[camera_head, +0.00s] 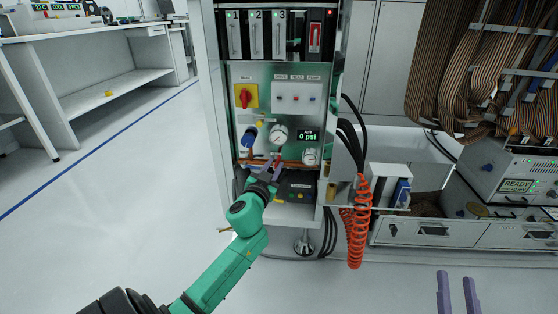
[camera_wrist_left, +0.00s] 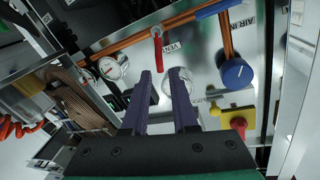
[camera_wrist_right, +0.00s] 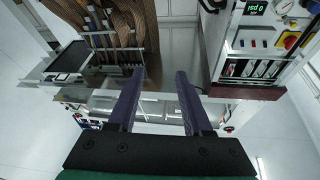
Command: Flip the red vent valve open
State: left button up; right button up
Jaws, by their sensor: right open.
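The red vent valve handle (camera_head: 277,162) sits on a copper pipe low in the open cabinet, just beyond my left gripper (camera_head: 262,176). In the left wrist view the red handle (camera_wrist_left: 157,54) juts from the pipe beside a VENT label, its free end pointing toward the gap between the fingertips. My left gripper (camera_wrist_left: 160,72) is open with nothing held. Its tips are close to the handle; I cannot tell whether they touch. My right gripper (camera_head: 457,280) is open and empty at the lower right, far from the valve. It also shows open in the right wrist view (camera_wrist_right: 160,74).
Near the valve are a round gauge (camera_head: 278,135), a blue knob (camera_head: 249,137) marked AIR IN, a red-yellow switch (camera_head: 245,96) and a display (camera_head: 308,135) reading 0 psi. An orange coiled hose (camera_head: 355,230) hangs to the right. Open floor lies at left.

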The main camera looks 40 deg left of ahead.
aim_at(278, 159)
pick_arm(q)
jog(key=b+x, duration=0.1)
jog(key=x, duration=0.4)
jog(key=shift+w, duration=0.1)
grip_shut()
pick_arm(e)
notch_tip(278, 159, up, 14)
jog(key=d+n+t+y, duration=0.1)
jog(key=t+y, duration=0.1)
jog(key=t, duration=0.2)
jog(key=shift+s+d, duration=0.4)
